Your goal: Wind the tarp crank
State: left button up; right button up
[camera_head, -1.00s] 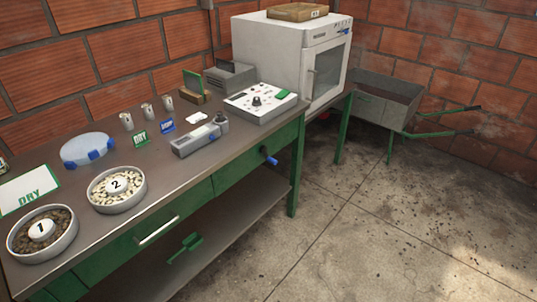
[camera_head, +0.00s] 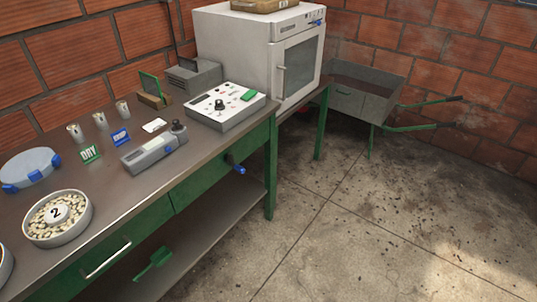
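I see no tarp and nothing that I can make out as a tarp crank in the head view. A small blue handle or knob (camera_head: 237,169) sticks out from the front of the green bench near its right end; I cannot tell what it works. Neither of my grippers is in view.
A bench (camera_head: 190,150) fills the left, bearing a control box (camera_head: 222,108), a handheld meter (camera_head: 153,152) and a bowl of beans (camera_head: 58,220). A white oven (camera_head: 256,52) and a wheelbarrow (camera_head: 362,92) stand behind. The concrete floor (camera_head: 400,220) at right is clear.

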aim_at(228, 157)
jog(key=i+l+z, duration=0.4)
jog(key=i, duration=0.45)
jog(key=i+z, duration=0.4)
jog(key=i, duration=0.45)
jog(key=i+u, duration=0.5)
jog(key=i+l+u, duration=0.25)
jog(key=u, duration=0.2)
jog(key=i+l, duration=0.05)
